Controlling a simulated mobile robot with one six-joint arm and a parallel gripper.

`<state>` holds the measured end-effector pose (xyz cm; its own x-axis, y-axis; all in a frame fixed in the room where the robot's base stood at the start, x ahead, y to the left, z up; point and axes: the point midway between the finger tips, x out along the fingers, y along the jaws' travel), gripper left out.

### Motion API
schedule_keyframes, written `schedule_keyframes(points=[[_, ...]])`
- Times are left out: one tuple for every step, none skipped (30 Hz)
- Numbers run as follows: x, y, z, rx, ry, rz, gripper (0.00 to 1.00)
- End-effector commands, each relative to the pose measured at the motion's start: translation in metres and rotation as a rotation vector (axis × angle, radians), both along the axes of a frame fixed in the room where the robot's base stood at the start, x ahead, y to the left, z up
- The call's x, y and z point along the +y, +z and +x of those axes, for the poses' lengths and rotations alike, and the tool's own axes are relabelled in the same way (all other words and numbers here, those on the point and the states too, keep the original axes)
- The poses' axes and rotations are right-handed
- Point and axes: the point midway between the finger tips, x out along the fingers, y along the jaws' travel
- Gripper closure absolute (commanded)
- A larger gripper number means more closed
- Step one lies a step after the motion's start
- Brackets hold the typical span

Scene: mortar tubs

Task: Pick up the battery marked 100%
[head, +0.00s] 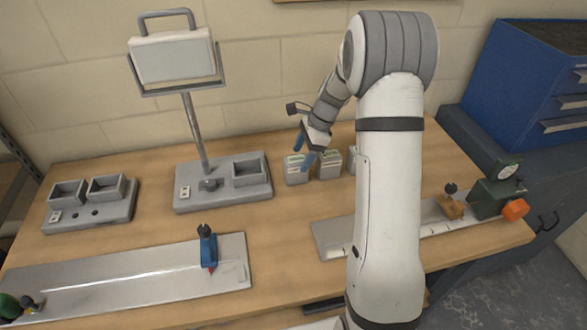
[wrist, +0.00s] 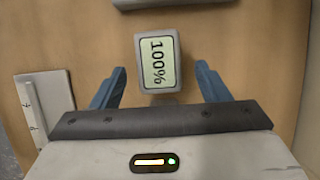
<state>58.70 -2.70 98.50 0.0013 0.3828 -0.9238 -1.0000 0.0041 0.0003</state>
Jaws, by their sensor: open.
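The battery marked 100% (wrist: 158,62) is a grey block with a pale green label in the wrist view. It stands between the two blue fingers of my gripper (wrist: 161,68), with a gap on each side. My gripper is open and empty. In the head view, my gripper (head: 303,156) is above the left one of a small row of batteries. That left battery (head: 295,173) appears to be the one marked 100%, but its label is too small to read there. Another battery (head: 329,165) stands to its right, and a third (head: 352,160) is partly hidden by my arm.
A grey stand with a screen (head: 222,193) is left of the batteries. A two-socket block (head: 92,212) is farther left. Metal plates with a blue clamp (head: 208,248) and a green gauge (head: 495,192) lie in front and at right. The wall is close behind.

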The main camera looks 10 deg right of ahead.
Motion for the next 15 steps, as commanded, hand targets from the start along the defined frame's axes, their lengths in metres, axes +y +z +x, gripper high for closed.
schedule_keyframes(points=[[0.006, -0.005, -0.001, 0.005, 0.002, 0.002, 0.31], [0.008, -0.009, -0.001, 0.005, 0.002, 0.002, 0.31], [0.012, -0.014, -0.001, 0.005, 0.003, 0.001, 0.31], [0.014, -0.019, -0.001, 0.003, 0.003, 0.001, 0.31], [0.015, -0.023, -0.001, 0.003, 0.003, 0.001, 0.31], [0.016, -0.027, -0.001, 0.003, 0.002, 0.001, 0.31], [0.017, -0.03, -0.001, 0.002, 0.002, 0.001, 0.31], [0.018, -0.032, -0.001, 0.001, 0.002, 0.001, 0.31], [0.019, -0.033, -0.001, 0.001, 0.002, 0.001, 0.31], [0.019, -0.034, -0.001, 0.001, 0.002, 0.001, 0.31], [0.019, -0.035, -0.001, 0.001, 0.001, 0.0, 0.31], [0.019, -0.035, -0.001, 0.0, 0.002, 0.0, 0.31], [0.019, -0.035, -0.001, 0.0, 0.002, 0.0, 0.31], [0.019, -0.035, -0.001, 0.0, 0.002, 0.0, 0.31], [0.019, -0.035, -0.001, 0.0, 0.002, 0.0, 0.31]])
